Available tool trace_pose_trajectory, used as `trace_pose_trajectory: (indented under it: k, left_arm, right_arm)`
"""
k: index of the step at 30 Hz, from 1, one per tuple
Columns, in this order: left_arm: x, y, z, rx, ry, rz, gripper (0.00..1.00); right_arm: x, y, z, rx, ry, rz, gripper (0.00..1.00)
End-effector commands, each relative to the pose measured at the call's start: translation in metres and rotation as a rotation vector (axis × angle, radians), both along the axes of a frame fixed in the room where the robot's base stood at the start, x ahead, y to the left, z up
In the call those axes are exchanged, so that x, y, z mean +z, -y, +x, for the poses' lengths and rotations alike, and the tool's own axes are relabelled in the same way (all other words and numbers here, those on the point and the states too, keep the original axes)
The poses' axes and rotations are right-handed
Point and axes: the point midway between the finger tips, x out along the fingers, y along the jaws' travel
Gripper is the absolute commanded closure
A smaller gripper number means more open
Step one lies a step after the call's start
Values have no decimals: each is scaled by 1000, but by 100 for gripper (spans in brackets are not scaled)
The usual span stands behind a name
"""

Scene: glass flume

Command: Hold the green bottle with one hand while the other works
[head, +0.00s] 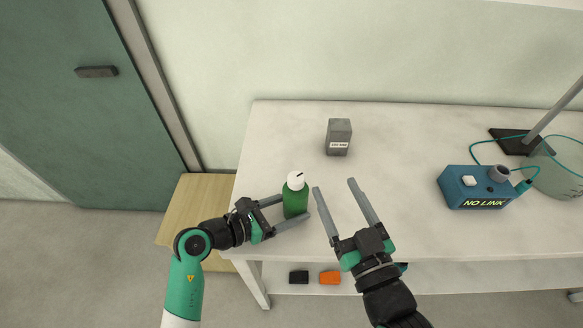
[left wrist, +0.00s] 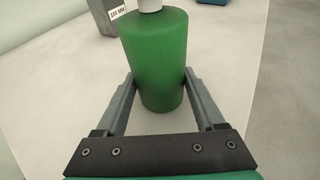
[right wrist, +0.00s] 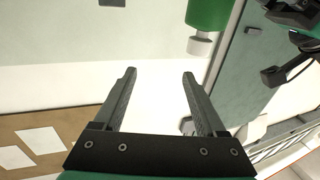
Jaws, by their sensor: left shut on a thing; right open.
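The green bottle (head: 295,202) with its white cap (head: 294,180) stands upright near the left front part of the white table. My left gripper (head: 297,208) is shut on the bottle's body, one finger on each side. In the left wrist view the bottle (left wrist: 155,55) sits between the fingers (left wrist: 159,78); its top is cut off. My right gripper (head: 334,187) is open and empty, just right of the bottle and apart from it. In the right wrist view the bottle (right wrist: 207,12) shows at the top, beyond the open fingers (right wrist: 159,75).
A grey labelled block (head: 339,138) stands behind the bottle. A blue box (head: 480,188) reading "NO LINK", with cables, is at the right near a stand base (head: 513,141). Black (head: 299,277) and orange (head: 330,278) items lie on the lower shelf. The table's middle is clear.

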Motion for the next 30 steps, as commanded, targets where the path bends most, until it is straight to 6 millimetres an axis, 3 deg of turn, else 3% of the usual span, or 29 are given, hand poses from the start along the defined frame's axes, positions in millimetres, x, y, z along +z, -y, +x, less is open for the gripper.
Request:
trace_pose_trajectory:
  k: [1, 3, 11, 14, 24, 30]
  left_arm:
    - [-1, 0, 0, 0, -1, 0, 60]
    - [-1, 0, 0, 0, -2, 1, 60]
    - [-1, 0, 0, -1, -2, 1, 60]
    - [-1, 0, 0, -1, -2, 1, 60]
    - [-1, 0, 0, 0, -2, 1, 60]
    - [-1, 0, 0, 0, -2, 1, 60]
  right_arm:
    - [-10, -19, -15, 51, -17, 10, 26]
    - [-23, -33, -26, 82, -41, 5, 26]
    - [-29, -43, -25, 99, -50, 1, 26]
    - [-28, -48, -14, 98, -49, 2, 26]
    - [-28, -77, 54, 98, -50, 0, 26]
    - [-29, -87, 77, 97, -50, 1, 26]
